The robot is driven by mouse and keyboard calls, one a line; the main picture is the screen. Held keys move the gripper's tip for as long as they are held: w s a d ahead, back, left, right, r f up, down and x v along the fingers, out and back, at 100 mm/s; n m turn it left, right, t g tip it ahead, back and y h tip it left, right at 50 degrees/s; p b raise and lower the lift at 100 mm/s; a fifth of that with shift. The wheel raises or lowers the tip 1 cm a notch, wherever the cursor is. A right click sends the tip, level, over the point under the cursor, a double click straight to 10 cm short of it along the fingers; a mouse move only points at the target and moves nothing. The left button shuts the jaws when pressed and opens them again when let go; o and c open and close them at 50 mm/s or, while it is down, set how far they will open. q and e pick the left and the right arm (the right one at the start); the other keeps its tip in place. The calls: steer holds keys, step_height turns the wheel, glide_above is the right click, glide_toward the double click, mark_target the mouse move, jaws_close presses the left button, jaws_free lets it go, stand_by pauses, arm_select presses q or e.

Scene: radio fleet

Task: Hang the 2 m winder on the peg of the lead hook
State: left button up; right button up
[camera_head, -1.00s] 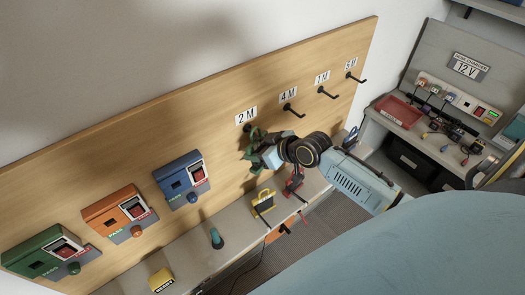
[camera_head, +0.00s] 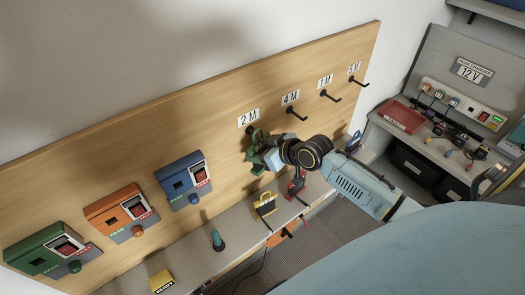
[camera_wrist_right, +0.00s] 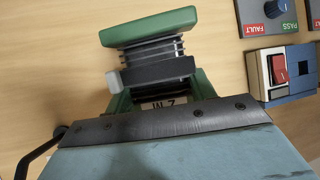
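My right gripper (camera_head: 266,156) is shut on the green winder (camera_head: 256,146), just below the 2 M label (camera_head: 249,116) and close to the wooden board. In the right wrist view the winder (camera_wrist_right: 150,27) has green end plates and dark lead wound between them. A small upside-down label, seemingly 2 M, shows between its green parts. The peg (camera_head: 250,129) under the 2 M label is mostly hidden behind the winder. I cannot tell whether the winder touches it. The fingertips are hidden in the wrist view. My left gripper is not in view.
Bare pegs stick out under the 4 M (camera_head: 296,112), 1 M (camera_head: 330,96) and 5 M labels to the right. Blue (camera_head: 184,178), orange (camera_head: 121,210) and green (camera_head: 48,250) boxes are on the board at left. A yellow-and-black item (camera_head: 265,203) stands on the shelf below.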

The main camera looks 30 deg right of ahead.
steer(key=o, duration=0.5)
steer(key=shift+s+a+f, duration=0.15)
steer(key=shift+s+f, duration=0.2)
steer(key=shift+f, duration=0.45)
steer(key=shift+s, duration=0.1)
steer(key=shift+s+d+r, duration=0.15)
steer(key=shift+d+r, duration=0.1)
steer(key=shift+r, duration=0.1)
steer(key=v, duration=0.8)
steer(key=r+v, duration=0.1)
steer(key=v, duration=0.4)
steer(key=shift+w+r, duration=0.1)
steer(key=shift+w, duration=0.35)
